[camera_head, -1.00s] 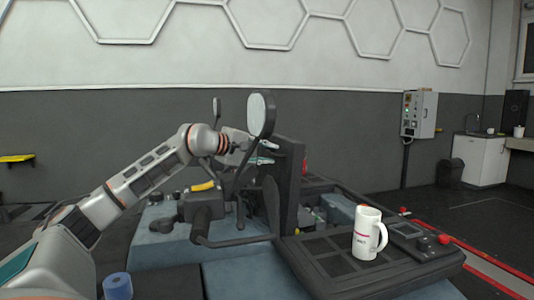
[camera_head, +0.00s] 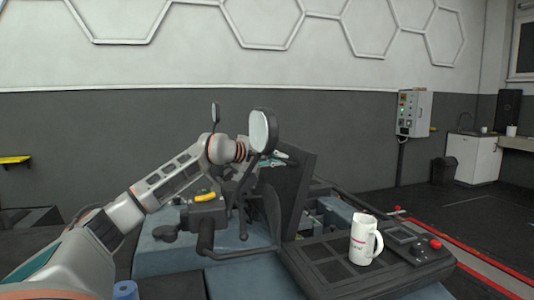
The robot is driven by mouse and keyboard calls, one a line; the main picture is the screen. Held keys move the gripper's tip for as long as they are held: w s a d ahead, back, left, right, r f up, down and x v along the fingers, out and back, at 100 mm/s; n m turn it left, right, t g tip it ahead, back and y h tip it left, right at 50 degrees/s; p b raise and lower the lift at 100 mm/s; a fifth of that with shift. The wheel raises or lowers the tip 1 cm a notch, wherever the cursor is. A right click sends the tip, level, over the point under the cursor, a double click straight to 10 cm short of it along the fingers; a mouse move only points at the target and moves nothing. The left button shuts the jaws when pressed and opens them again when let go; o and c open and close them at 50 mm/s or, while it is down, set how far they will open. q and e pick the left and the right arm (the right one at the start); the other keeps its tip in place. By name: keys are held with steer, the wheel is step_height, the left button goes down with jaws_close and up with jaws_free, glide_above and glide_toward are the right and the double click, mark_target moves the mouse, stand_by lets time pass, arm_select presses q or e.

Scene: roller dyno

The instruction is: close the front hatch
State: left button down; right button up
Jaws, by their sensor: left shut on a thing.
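Below the hatch, the opening (camera_head: 318,218) shows small parts inside. My right gripper is not in view.
A white mug (camera_head: 363,241) stands on the dark console (camera_head: 325,272) to the right of the hatch. A handlebar (camera_head: 207,240) with a yellow-marked control block (camera_head: 206,202) is in front of the hatch.

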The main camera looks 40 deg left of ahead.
mark_target(292, 156)
arm_select(q)
steer(key=w+d+p, duration=0.1)
steer(key=w+r+p, duration=0.1)
steer(key=w, duration=0.1)
steer(key=shift+d, duration=0.35)
steer(key=w+d+f+g+p, duration=0.1)
steer(key=w+d+f+p, duration=0.1)
steer(key=w+p, duration=0.4)
steer(key=shift+w+d+f, duration=0.15)
steer(key=shift+w+d, duration=0.7)
steer(key=shift+w, duration=0.1)
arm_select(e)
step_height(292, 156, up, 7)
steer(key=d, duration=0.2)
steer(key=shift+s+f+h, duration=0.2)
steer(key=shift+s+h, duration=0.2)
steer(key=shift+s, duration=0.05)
arm_select(q)
steer(key=c, duration=2.2)
jaws_free()
steer(key=shift+d, duration=0.1)
steer(key=shift+o, duration=0.2)
steer(key=shift+f, duration=0.2)
